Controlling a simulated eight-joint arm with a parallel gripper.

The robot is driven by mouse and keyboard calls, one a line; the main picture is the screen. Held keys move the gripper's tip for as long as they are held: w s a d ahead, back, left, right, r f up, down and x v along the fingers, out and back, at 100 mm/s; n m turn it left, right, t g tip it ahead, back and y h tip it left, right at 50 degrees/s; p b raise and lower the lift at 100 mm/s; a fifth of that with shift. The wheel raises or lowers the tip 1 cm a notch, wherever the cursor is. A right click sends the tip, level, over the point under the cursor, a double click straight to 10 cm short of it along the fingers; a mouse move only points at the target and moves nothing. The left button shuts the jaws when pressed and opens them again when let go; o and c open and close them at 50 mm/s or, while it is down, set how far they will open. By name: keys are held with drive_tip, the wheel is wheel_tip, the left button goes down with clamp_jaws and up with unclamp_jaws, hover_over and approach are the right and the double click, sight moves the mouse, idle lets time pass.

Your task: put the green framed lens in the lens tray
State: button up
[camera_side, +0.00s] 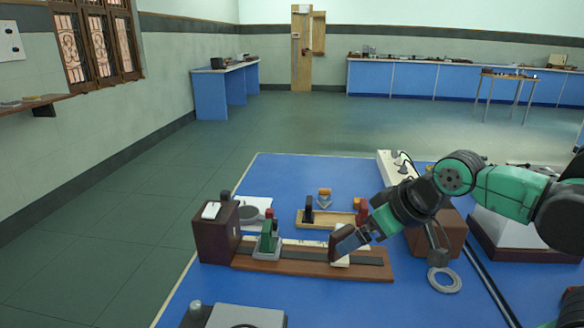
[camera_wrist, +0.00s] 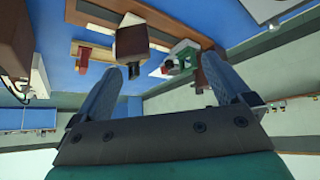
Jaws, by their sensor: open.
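The green framed lens (camera_side: 268,238) stands upright in a grey holder on the brown optical bench (camera_side: 300,265), near its left end. In the wrist view, which is upside down, the green frame (camera_wrist: 187,48) shows right of centre, beyond my fingertips. The lens tray (camera_side: 338,219) is a shallow wooden tray behind the bench, with a dark and a red framed piece standing in it. My gripper (camera_side: 352,241) is open and empty over the right part of the bench, right of the green lens and apart from it.
A brown block (camera_side: 341,243) on a pale base stands on the bench right by my fingertips; I cannot tell if they touch. A brown box (camera_side: 217,232) stands at the bench's left end. A grey ring (camera_side: 444,280) lies at the front right.

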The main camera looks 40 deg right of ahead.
drive_tip(key=m+g+y, duration=0.3)
drive_tip(key=m+g, duration=0.1)
drive_tip(key=m, duration=2.1)
hover_over(267, 226)
drive_tip(key=s+d, duration=0.2)
wheel_tip(267, 226, down, 3)
drive_tip(key=shift+w+a+f+m, duration=0.25)
drive_tip(key=shift+w+f+m, duration=0.15)
drive_tip(key=shift+m, duration=0.2)
drive_tip(key=shift+x, duration=2.6)
drive_tip(key=shift+a, duration=0.1)
clamp_jaws()
